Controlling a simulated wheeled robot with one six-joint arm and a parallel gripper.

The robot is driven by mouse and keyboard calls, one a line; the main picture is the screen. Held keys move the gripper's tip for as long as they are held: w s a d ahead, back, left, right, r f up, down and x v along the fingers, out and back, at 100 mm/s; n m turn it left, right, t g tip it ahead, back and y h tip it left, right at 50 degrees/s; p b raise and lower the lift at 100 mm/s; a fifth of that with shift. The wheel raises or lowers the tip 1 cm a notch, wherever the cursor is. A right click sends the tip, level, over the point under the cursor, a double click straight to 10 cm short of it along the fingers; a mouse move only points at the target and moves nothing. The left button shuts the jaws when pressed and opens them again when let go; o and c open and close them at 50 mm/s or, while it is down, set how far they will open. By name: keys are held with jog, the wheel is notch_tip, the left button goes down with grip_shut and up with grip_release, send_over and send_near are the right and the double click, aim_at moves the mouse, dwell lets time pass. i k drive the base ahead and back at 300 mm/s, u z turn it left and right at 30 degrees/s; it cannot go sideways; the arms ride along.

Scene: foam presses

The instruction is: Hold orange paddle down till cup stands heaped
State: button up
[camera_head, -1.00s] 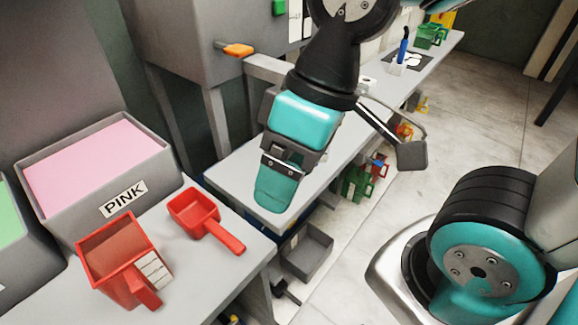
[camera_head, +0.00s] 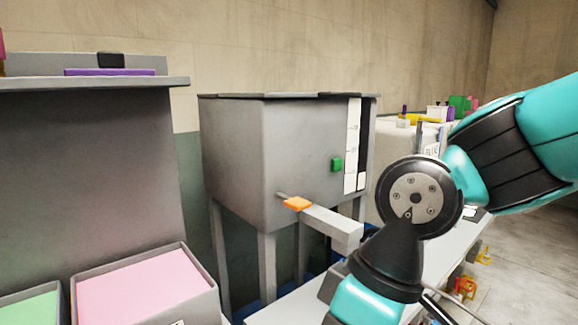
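The orange paddle (camera_head: 298,204) sticks out from the front of a grey hopper (camera_head: 238,150) on legs, beside a grey spout arm (camera_head: 333,224). A green marker (camera_head: 337,164) sits by a white scale (camera_head: 352,145) on the hopper's side. My arm comes in from the right and bends down in front of the bench. My gripper is below the bottom edge of the picture, so its fingers do not show. No cup can be made out in this view.
A grey bin of pink material (camera_head: 146,290) stands at lower left, with a green-filled bin (camera_head: 32,308) beside it. A shelf (camera_head: 100,82) with a purple block is at upper left. The bench (camera_head: 290,308) runs under the spout to the back right, where several coloured items stand.

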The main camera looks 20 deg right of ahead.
aim_at(297, 204)
jog(key=u, duration=0.05)
jog(key=k, duration=1.3)
jog(key=z, duration=0.05)
jog(key=i, duration=0.5)
jog(key=z, duration=0.9)
jog(key=i, duration=0.8)
jog(key=u, duration=0.65)
jog(key=i, duration=0.55)
jog(key=u, duration=0.5)
